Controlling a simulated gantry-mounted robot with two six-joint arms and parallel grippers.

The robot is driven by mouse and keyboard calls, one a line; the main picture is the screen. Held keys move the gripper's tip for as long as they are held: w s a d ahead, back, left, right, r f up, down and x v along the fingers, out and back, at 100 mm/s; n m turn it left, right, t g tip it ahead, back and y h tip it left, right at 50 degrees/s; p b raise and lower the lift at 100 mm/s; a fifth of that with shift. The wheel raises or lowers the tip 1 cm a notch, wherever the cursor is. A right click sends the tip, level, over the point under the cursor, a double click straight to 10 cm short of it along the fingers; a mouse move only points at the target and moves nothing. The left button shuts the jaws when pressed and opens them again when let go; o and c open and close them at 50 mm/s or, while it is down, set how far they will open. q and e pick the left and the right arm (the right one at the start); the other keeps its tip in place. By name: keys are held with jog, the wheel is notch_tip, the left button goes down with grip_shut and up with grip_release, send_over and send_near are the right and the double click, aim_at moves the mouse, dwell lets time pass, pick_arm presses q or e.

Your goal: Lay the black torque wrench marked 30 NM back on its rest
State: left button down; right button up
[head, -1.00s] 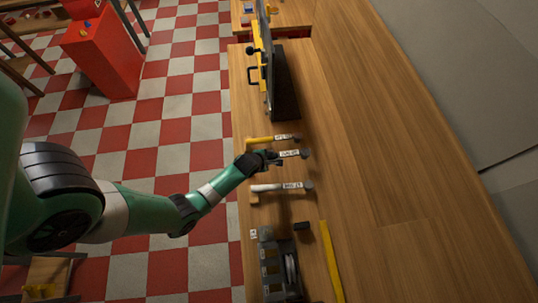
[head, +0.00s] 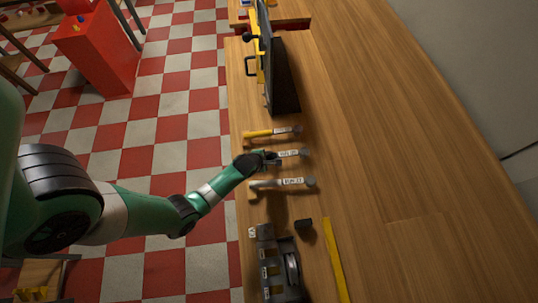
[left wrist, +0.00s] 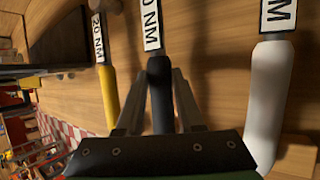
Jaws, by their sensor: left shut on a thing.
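The black torque wrench (left wrist: 160,95) is between the fingers of my left gripper (left wrist: 160,108), which is shut on its handle. Its white label shows only "0 NM" in the left wrist view. In the head view my left gripper (head: 272,158) is at the handle end, and the wrench's labelled shaft (head: 290,153) points right over the bench. It lies between a yellow-handled wrench (head: 258,134) and a white-handled wrench (head: 268,184), apart from both. Its own rest is hidden by the gripper, and I cannot tell whether the wrench touches it. My right gripper is out of view.
The white wrench has a wooden rest block (left wrist: 297,155) at its handle. On the wooden bench (head: 400,150) are a dark upright panel (head: 283,80), a grey fixture (head: 290,265), a small black block (head: 303,224) and a yellow strip (head: 336,260). The bench's right side is clear.

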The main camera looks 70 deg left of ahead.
pick_arm(q)
jog(key=shift+f+b, duration=0.4)
jog(key=shift+b, duration=0.1)
jog(key=shift+c, duration=2.4)
grip_release()
jog(key=p+v, duration=0.4)
jog(key=v, duration=0.7)
jog(key=shift+s+d+r, duration=0.1)
jog(key=shift+s+r, duration=0.05)
jog(key=shift+r, duration=0.1)
